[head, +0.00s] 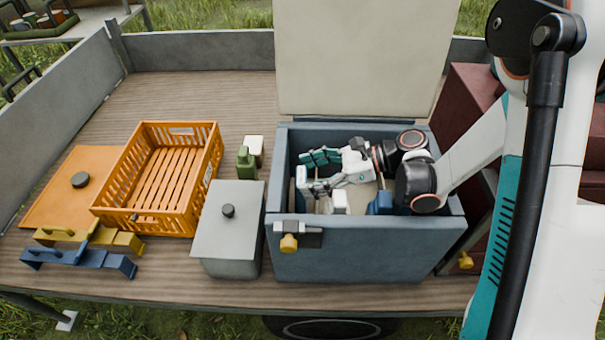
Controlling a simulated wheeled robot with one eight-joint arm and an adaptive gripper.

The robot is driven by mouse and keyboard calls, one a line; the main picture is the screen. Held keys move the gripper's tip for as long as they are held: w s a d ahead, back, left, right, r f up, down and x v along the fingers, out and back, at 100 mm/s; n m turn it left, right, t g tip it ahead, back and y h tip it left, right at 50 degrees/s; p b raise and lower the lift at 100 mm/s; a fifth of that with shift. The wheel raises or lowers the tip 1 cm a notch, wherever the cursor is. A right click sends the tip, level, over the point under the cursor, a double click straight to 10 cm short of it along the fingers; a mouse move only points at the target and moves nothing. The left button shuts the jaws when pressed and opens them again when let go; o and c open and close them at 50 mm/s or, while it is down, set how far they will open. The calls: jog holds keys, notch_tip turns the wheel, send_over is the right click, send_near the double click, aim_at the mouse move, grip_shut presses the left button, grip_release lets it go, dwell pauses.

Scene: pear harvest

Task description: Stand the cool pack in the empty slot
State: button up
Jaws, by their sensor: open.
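The blue-grey cool box (362,250) stands open on the wooden bed, its pale lid (365,55) raised behind it. My gripper (307,172) is inside the box, pointing left, with its fingers apart and nothing visible between them. A blue block (380,203) stands at the front inside the box, below my wrist. A small white block (340,202) stands to its left, below my gripper. I cannot tell which of them is the cool pack. The empty slot cannot be made out; my arm and the box's front wall hide much of the inside.
Left of the box stand a grey lidded bin (229,228), a green bottle (246,163) and an orange crate (158,180). An orange lid (65,195), a yellow bracket (125,240) and a blue bracket (85,261) lie further left. Dark red boxes (468,90) are at the right.

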jog(key=p+v, duration=0.2)
jog(key=v, duration=0.7)
jog(key=shift+d+r+p, duration=0.15)
jog(key=shift+d+p, duration=0.1)
jog(key=shift+p, duration=0.15)
jog(key=s+d+r+n+t+h, duration=0.8)
jog(key=s+d+r+n+h, duration=0.5)
jog(key=n, duration=0.4)
jog(key=shift+s+d+r+h, duration=0.35)
jog(key=shift+s+r, duration=0.1)
jog(key=shift+s, duration=0.75)
